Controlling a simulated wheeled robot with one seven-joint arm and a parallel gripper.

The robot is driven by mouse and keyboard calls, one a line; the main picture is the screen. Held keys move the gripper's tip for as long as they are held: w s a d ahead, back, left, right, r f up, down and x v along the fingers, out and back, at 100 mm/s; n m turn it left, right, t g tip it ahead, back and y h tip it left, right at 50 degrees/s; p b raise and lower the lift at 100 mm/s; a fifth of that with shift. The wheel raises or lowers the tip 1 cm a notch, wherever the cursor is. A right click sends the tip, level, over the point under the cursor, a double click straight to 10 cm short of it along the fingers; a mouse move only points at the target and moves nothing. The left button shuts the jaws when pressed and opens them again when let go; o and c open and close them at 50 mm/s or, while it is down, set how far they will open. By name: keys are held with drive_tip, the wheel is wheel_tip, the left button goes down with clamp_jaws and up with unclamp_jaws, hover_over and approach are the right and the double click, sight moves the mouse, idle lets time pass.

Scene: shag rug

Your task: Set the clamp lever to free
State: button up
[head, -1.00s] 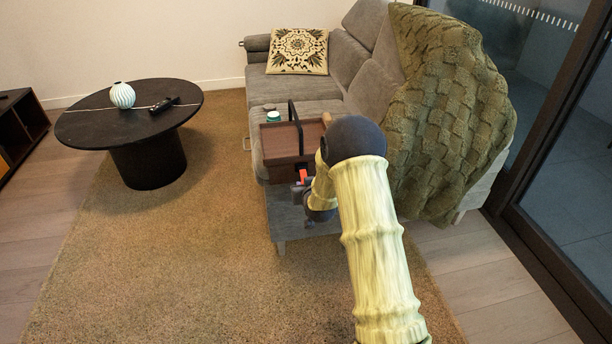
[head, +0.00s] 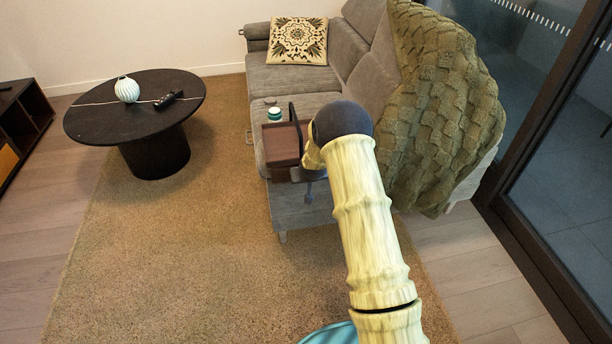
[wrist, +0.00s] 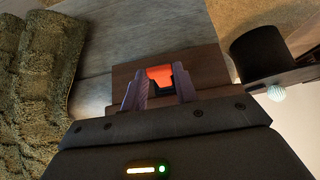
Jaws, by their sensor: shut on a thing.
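The clamp lever shows as an orange-red piece (wrist: 159,74) with a dark part beside it, set against a brown wooden box in the wrist view. My gripper (wrist: 162,80) has its two fingers on either side of it and is shut on the lever. In the head view the brown box (head: 282,146) sits on the near end of the sofa seat, and my gripper (head: 309,178) is at its near side. My arm hides the lever and part of the box there. The lever's exact setting cannot be told.
A white-and-teal item (head: 274,114) and a dark upright handle stand at the box. A green knitted blanket (head: 445,110) drapes the sofa (head: 290,82) on the right. A round black table (head: 130,112) stands left, with open rug (head: 190,240) between.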

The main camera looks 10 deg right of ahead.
idle(0.4)
drive_tip(key=o, duration=1)
drive_tip(key=p+v, duration=0.2)
drive_tip(key=v, duration=1.5)
drive_tip(key=shift+r+p, duration=0.25)
drive_tip(key=shift+p, duration=0.05)
